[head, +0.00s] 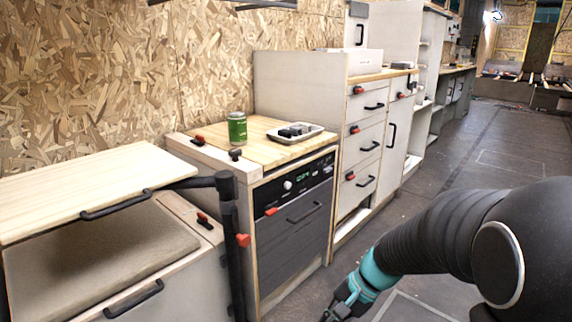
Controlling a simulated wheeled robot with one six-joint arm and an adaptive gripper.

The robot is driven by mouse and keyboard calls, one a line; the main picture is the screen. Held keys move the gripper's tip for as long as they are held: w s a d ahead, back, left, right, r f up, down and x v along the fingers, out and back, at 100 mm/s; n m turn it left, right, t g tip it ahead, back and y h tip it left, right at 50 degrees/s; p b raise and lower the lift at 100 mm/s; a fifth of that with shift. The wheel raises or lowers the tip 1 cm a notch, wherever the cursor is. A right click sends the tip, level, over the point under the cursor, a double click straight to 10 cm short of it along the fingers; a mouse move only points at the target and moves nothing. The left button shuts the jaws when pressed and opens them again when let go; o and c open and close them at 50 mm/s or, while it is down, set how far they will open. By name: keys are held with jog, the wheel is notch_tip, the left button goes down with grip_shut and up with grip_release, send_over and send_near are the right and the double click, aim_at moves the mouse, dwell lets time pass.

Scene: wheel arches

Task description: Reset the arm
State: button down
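My arm comes in from the right side of the head view, dark with a teal band near its end. My gripper (340,312) is at the bottom edge, low in front of the oven cabinet and above the floor. Only part of it shows, and its fingertips are cut off by the frame, so whether it is open or shut cannot be seen. I see nothing held in the part that shows.
A green can (237,128) and a white tray (294,132) with dark items stand on the wooden counter (259,136). A raised wooden lid (90,188) and a black post (231,240) are at left. Drawers (364,143) line the wall. The floor (480,145) at right is clear.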

jog(key=s+d+r+n+t+h+p, duration=0.3)
jog(key=s+r, duration=0.4)
jog(key=r, duration=0.2)
jog(key=s+d+r+n+t+h+p, duration=0.2)
jog(key=s+r, duration=0.4)
jog(key=r, duration=0.4)
jog(key=shift+s+d+r+n+t+h+p, duration=0.35)
jog(key=shift+d+n+h+p, duration=0.2)
jog(key=shift+d+n, duration=0.55)
